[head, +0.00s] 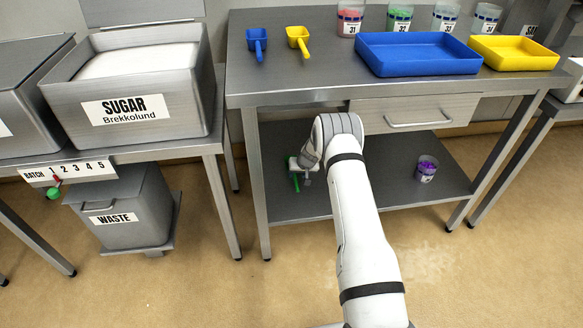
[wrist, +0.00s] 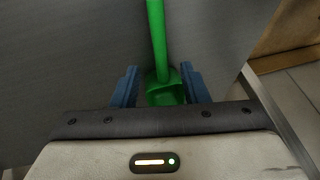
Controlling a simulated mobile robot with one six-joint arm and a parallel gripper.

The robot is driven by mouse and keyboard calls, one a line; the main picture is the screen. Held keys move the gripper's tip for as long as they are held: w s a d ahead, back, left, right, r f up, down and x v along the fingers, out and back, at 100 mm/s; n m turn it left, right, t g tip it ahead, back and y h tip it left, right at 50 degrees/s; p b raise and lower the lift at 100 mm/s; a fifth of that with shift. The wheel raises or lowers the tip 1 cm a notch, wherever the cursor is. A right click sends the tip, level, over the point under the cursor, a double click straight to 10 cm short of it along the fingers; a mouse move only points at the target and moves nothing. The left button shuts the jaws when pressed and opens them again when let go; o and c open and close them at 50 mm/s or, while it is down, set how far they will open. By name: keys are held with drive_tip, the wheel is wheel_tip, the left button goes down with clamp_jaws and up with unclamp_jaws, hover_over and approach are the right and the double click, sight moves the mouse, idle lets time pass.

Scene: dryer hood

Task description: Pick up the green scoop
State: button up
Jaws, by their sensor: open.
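The green scoop (head: 296,182) lies on the lower shelf of the middle steel table, partly hidden by my gripper (head: 299,166) in the head view. In the wrist view the green scoop (wrist: 158,62) has its handle pointing up the picture and its bowl low in the middle. My gripper (wrist: 158,88) is open, with one blue finger on each side of the scoop's bowl. I cannot tell whether either finger touches it.
The lower shelf (head: 400,178) also carries a cup with purple contents (head: 427,168) to the right. The tabletop and a drawer (head: 415,114) are above my gripper. A blue scoop (head: 257,40), a yellow scoop (head: 299,38) and trays stand on top. Most of the shelf is clear.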

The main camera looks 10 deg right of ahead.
drive_tip(key=x, duration=0.2)
drive_tip(key=shift+w+a+f+b, duration=0.1)
drive_tip(key=shift+a+f+b, duration=0.05)
drive_tip(key=shift+f+b, duration=0.2)
drive_tip(key=shift+c, duration=0.4)
clamp_jaws()
